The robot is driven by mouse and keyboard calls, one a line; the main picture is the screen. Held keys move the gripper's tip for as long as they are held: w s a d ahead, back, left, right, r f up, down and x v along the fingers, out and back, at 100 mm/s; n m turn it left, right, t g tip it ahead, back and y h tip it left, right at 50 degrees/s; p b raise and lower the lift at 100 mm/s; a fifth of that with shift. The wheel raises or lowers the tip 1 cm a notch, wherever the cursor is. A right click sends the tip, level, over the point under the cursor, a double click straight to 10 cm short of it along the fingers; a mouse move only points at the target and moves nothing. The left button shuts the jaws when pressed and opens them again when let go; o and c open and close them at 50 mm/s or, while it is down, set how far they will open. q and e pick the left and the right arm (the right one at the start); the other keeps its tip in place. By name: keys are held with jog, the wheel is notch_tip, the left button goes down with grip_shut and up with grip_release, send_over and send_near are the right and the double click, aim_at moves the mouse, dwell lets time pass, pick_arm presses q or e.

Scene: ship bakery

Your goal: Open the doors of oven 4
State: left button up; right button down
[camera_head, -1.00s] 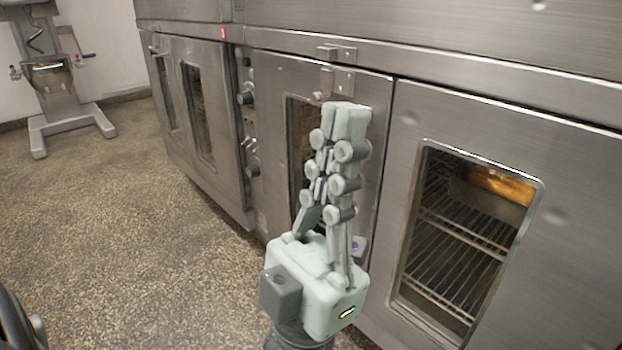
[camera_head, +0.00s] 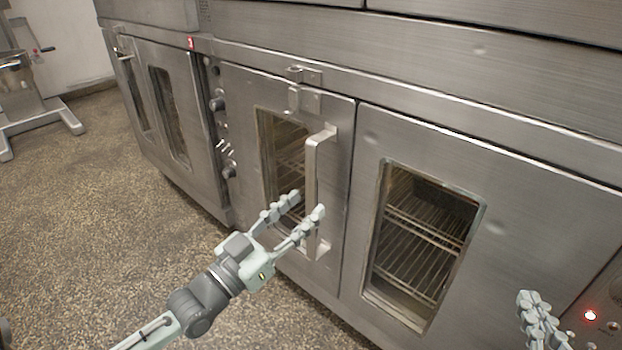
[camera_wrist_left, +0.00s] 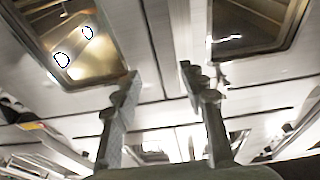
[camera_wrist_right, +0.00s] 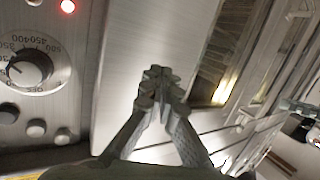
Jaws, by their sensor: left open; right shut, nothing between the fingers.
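The oven in front of me has two steel doors that look shut. The left door (camera_head: 235,95) has a window and an upright bar handle (camera_head: 312,165). The right door (camera_head: 510,260) has a larger window with wire racks behind it; its handle is not seen. My left gripper (camera_head: 306,204) is open at the lower part of the bar handle; I cannot tell whether the bar is between its fingers. In the left wrist view its fingers (camera_wrist_left: 158,74) are apart below two door windows. My right gripper (camera_head: 530,300) is shut and empty at the lower right, also in its wrist view (camera_wrist_right: 158,78).
A control panel with a red lamp (camera_head: 590,315) lies at the right; its dial (camera_wrist_right: 30,68) shows in the right wrist view. A mixer (camera_head: 30,95) stands farther back. The speckled floor (camera_head: 90,210) is clear.

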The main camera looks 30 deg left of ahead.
aim_at(310, 199)
pick_arm(q)
jog(key=a+f+g+y, duration=0.1)
jog(key=a+f+g, duration=0.1)
jog(key=a+f, duration=0.15)
jog(key=x, duration=0.8)
jog(key=shift+w, duration=0.2)
pick_arm(e)
jog(key=s+f+g, duration=0.2)
jog(key=shift+d+f+h, duration=0.2)
jog(key=shift+f+h, duration=0.2)
pick_arm(q)
grip_shut()
